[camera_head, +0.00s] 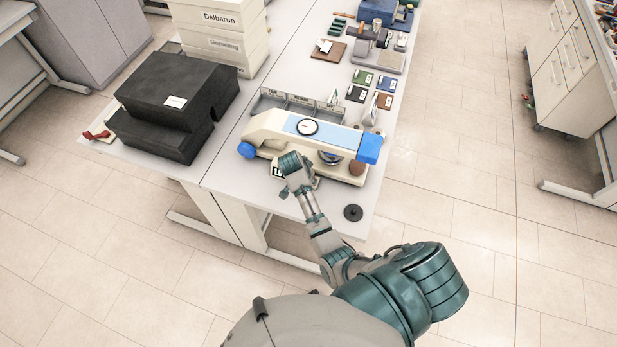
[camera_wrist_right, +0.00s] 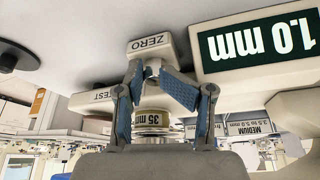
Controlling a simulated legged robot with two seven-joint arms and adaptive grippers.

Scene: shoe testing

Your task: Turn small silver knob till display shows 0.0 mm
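A cream and blue shoe tester (camera_head: 275,124) stands on the white table in the head view. The right wrist view is upside down. There, a display (camera_wrist_right: 258,43) reads 1.0 mm in white. Beside it is a block marked ZERO (camera_wrist_right: 150,43). A small silver knob (camera_wrist_right: 152,67) is at this block, mostly hidden by my fingers. My right gripper (camera_wrist_right: 150,72) has its two blue-padded fingers angled inward, with the tips closed on the knob's two sides. In the head view my right gripper (camera_head: 292,165) covers the tester's front. My left gripper is not in view.
A black stepped block (camera_head: 165,95) stands left of the tester, with white boxes (camera_head: 225,40) behind it. A dark round disc (camera_head: 353,212) lies near the table's front right. In the wrist view, a ring marked 35 mm (camera_wrist_right: 150,140) shows beyond the fingers.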

